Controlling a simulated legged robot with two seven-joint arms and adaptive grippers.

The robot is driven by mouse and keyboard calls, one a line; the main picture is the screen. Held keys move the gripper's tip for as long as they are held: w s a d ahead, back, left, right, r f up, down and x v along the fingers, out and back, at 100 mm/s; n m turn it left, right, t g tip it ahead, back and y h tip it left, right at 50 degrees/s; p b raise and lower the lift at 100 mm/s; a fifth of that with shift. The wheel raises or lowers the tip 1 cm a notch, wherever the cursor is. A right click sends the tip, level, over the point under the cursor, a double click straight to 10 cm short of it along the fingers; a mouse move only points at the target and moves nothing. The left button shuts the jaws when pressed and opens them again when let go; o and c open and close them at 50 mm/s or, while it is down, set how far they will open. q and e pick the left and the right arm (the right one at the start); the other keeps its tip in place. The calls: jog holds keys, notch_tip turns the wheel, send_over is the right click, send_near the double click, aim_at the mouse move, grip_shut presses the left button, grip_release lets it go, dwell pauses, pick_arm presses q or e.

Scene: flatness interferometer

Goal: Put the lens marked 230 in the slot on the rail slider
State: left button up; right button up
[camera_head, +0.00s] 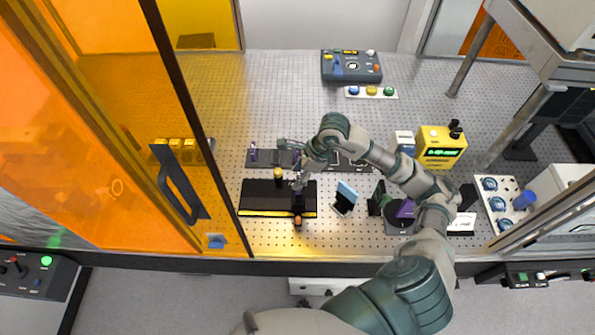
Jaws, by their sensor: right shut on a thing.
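The black rail (258,197) with a yellow front edge lies across the left middle of the bench. A dark slider (298,204) stands on its right part, with an orange-brown knob (298,221) in front. A purple lens (253,152) stands on the dark holder strip (267,159) behind the rail. My left gripper is out of view.
An orange screen door (182,190) with a dark handle bounds the left. A small blue-faced optic (345,196) stands right of the rail. A yellow meter (441,147) and a white tray (497,202) are farther right. A control box (350,68) sits behind; the back left bench is clear.

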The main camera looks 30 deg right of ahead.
jog(key=shift+d+f+b, duration=0.25)
jog(key=shift+f+b, duration=0.1)
jog(key=shift+f, duration=0.85)
jog(key=shift+b+x, duration=0.8)
jog(key=shift+x, duration=0.15)
jog(key=shift+s+a+f, duration=0.15)
jog(key=shift+a+f, duration=0.05)
jog(key=shift+s+f, duration=0.1)
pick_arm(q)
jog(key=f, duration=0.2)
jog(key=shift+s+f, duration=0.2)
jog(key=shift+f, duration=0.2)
pick_arm(e)
jog(key=shift+d, duration=0.1)
jog(key=shift+d, duration=0.1)
jog(key=o, duration=1.2)
jog(key=shift+d, duration=0.2)
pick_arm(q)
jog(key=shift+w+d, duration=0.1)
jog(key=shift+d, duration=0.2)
pick_arm(e)
jog(key=shift+o, duration=0.2)
jog(key=shift+a, duration=0.1)
